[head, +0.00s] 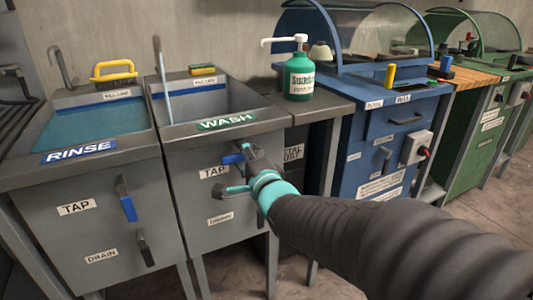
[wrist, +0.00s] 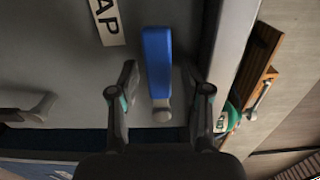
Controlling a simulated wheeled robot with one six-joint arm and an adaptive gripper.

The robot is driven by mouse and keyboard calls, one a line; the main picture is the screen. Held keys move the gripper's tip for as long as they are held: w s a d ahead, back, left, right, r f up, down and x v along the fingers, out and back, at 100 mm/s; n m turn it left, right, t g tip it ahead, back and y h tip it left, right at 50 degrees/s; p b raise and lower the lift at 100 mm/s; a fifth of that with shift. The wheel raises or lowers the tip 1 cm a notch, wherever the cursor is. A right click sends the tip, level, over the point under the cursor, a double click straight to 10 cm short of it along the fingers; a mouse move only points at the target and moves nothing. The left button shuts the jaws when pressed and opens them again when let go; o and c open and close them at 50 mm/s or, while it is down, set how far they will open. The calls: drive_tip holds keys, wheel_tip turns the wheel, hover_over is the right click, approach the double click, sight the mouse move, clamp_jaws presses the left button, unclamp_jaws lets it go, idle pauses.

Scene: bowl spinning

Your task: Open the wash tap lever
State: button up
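The wash tap lever (head: 233,158) is blue and sits on the front of the wash sink, beside the TAP label. In the head view it points sideways to the left, and my gripper (head: 248,170) partly hides it. In the wrist view the blue lever (wrist: 157,62) and its grey pivot end lie between my two fingers. My gripper (wrist: 160,95) is open, with a visible gap on each side of the lever. A thin pale strand (head: 166,92), which looks like running water, drops from the wash spout (head: 158,52) into the wash basin (head: 215,98).
The rinse sink (head: 95,125) stands at left with a blue tap lever (head: 128,206) hanging down. A grey drain lever (head: 228,193) is just below the wash tap. A green soap bottle (head: 300,77) and a blue cabinet (head: 375,150) are to the right.

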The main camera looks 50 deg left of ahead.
drive_tip(key=s+d, duration=0.2)
drive_tip(key=d, duration=0.9)
drive_tip(key=shift+d, duration=0.4)
